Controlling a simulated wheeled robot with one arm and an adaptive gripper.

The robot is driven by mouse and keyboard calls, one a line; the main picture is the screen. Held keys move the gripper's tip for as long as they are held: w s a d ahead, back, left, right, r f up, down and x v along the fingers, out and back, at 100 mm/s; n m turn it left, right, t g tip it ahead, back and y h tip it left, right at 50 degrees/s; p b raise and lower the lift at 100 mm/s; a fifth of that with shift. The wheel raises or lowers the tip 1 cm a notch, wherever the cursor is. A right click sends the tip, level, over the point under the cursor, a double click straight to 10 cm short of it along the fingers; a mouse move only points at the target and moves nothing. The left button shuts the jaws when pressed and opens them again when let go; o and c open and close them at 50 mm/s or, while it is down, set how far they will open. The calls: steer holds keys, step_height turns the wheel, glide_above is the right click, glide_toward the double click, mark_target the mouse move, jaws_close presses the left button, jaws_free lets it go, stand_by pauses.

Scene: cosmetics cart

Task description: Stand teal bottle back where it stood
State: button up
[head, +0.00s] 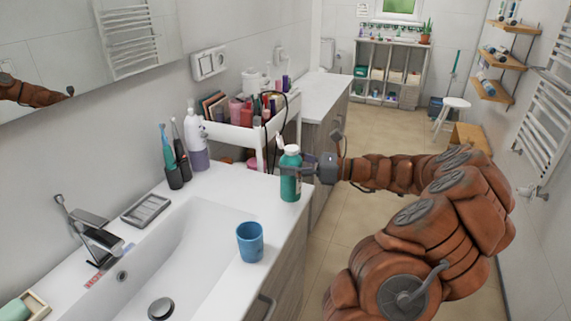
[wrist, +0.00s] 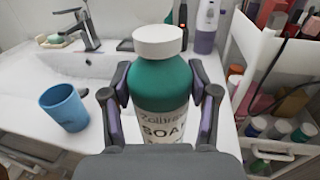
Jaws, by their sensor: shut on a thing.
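The teal bottle (head: 290,176) with a white cap is upright at the far right corner of the white sink counter (head: 237,188). My gripper (head: 293,171) reaches it from the right and is shut around its body. In the wrist view the teal bottle (wrist: 161,85) sits between both fingers of my gripper (wrist: 160,100), its label reading "SOAP" partly hidden by the gripper. Its base looks on or just over the counter edge; I cannot tell whether it touches.
A blue cup (head: 250,242) stands on the counter nearer the front. A dispenser (head: 195,140) and toothbrushes (head: 174,158) stand at the back by the wall. A white cart (head: 244,132) full of cosmetics is just behind the bottle. The floor (head: 385,135) beyond is mostly open.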

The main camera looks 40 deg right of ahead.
steer(key=w+d+f+p, duration=0.1)
steer(key=w+f, duration=0.3)
steer(key=w, duration=0.1)
steer(key=shift+d+p, duration=0.2)
steer(key=shift+p, duration=0.2)
steer(key=shift+f, duration=0.15)
steer(key=o, duration=1.4)
steer(key=shift+o, duration=0.2)
steer(key=b+v, duration=0.2)
steer(key=v, duration=1)
